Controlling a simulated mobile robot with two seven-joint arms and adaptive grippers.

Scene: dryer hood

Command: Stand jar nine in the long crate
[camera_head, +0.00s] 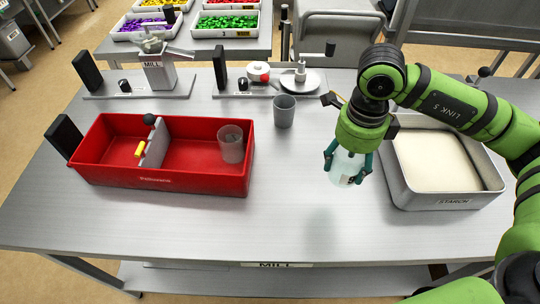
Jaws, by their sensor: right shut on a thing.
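My right gripper (347,163) points down over the table, right of the middle, with its fingers shut around a pale, clear jar (346,172). The jar hangs roughly upright above the table. A dark mark shows low on its side, too small to read as a number. The long red crate (165,183) stands on the left of the table, apart from the gripper. A grey divider (154,145) crosses it. A clear, empty-looking jar (231,144) stands at the right end of the crate's right compartment. My left gripper is out of view.
A grey tub marked STARCH (440,203) with pale contents stands right of the gripper. A grey cup (284,111) stands behind, between crate and gripper. A mill (158,72) and a white plate (300,82) stand at the back. The front table is clear.

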